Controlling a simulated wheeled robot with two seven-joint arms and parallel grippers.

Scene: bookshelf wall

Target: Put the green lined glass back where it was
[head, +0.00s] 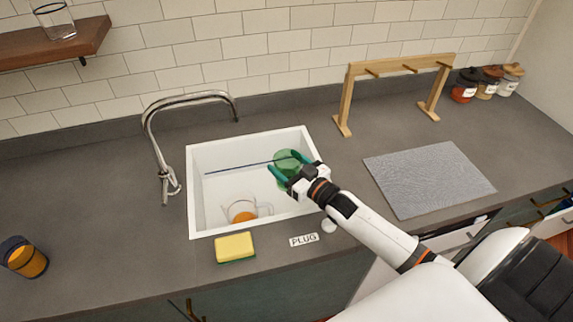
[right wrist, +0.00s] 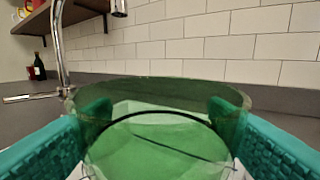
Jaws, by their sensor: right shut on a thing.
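The green lined glass (head: 287,158) is between the fingers of my right gripper (head: 284,169), over the right part of the white sink (head: 196,190). In the right wrist view the green see-through glass (right wrist: 160,150) fills the lower middle, with a teal finger on each side, and a dark line shows across it. My right gripper is shut on it. I cannot tell whether the glass touches the sink floor. My left gripper is not in view.
A clear jug with orange contents (head: 243,212) stands in the sink; a thin dark rod (head: 235,166) spans it. The faucet (head: 160,150) is left, a yellow sponge (head: 235,247) in front. A wooden rack (head: 345,100) and grey mat (head: 425,180) are right. A shelf (head: 60,42) holds a glass.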

